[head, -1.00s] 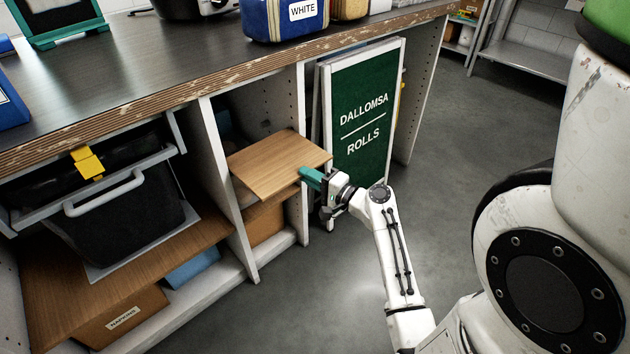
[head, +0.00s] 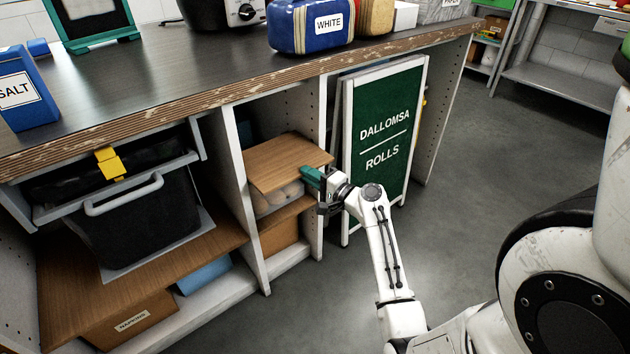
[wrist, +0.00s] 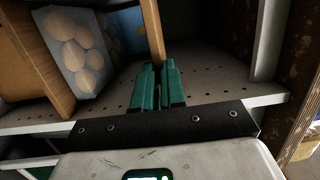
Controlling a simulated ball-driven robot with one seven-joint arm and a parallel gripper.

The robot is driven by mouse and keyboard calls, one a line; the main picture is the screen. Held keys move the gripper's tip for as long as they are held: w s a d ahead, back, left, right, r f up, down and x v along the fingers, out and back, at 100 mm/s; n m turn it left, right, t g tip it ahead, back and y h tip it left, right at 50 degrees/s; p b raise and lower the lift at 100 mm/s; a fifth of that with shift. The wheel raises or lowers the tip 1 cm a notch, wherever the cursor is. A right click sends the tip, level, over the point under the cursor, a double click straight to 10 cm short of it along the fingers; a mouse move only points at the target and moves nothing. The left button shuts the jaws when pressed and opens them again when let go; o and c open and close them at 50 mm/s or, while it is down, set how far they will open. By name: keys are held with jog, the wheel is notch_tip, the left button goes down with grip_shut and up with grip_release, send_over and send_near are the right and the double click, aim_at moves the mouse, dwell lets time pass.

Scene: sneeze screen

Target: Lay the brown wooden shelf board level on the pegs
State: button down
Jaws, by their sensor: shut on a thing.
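The brown wooden shelf board (head: 287,158) is in the narrow middle bay of the counter, above a lower shelf. My gripper (head: 313,178) is at its front right corner, with teal fingers shut on its edge. In the wrist view the board (wrist: 152,30) shows edge-on between the fingertips (wrist: 159,72). The board looks near level in the head view. The bay's side panel (wrist: 205,82) has rows of small holes. I cannot make out the pegs, nor whether the board touches them.
Pale round items (head: 280,197) sit beneath the board; they also show in the wrist view (wrist: 75,42). A green sign (head: 385,135) stands just right of the bay. A black bin (head: 135,220) fills the left bay. Open floor (head: 480,180) lies to the right.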

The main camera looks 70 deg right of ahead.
aim_at(292, 159)
jog(key=shift+s+d+b+x, duration=0.1)
jog(key=shift+d+b+x, duration=0.25)
jog(key=shift+x, duration=1)
jog(key=shift+s+d+b+x, duration=0.1)
jog(key=shift+b+x, duration=0.45)
jog(key=shift+x, duration=0.8)
jog(key=shift+s+d+b+x, duration=0.1)
jog(key=shift+d+b+x, duration=0.25)
jog(key=shift+x, duration=1.05)
jog(key=shift+r, duration=0.1)
jog(key=shift+a+f+b, duration=0.1)
jog(key=shift+f+b, duration=1)
jog(key=shift+b, duration=0.1)
jog(key=c, duration=1.1)
grip_release()
jog(key=shift+f, duration=0.1)
jog(key=shift+o, duration=1.1)
jog(key=shift+f+b, duration=0.25)
jog(key=shift+b, duration=0.1)
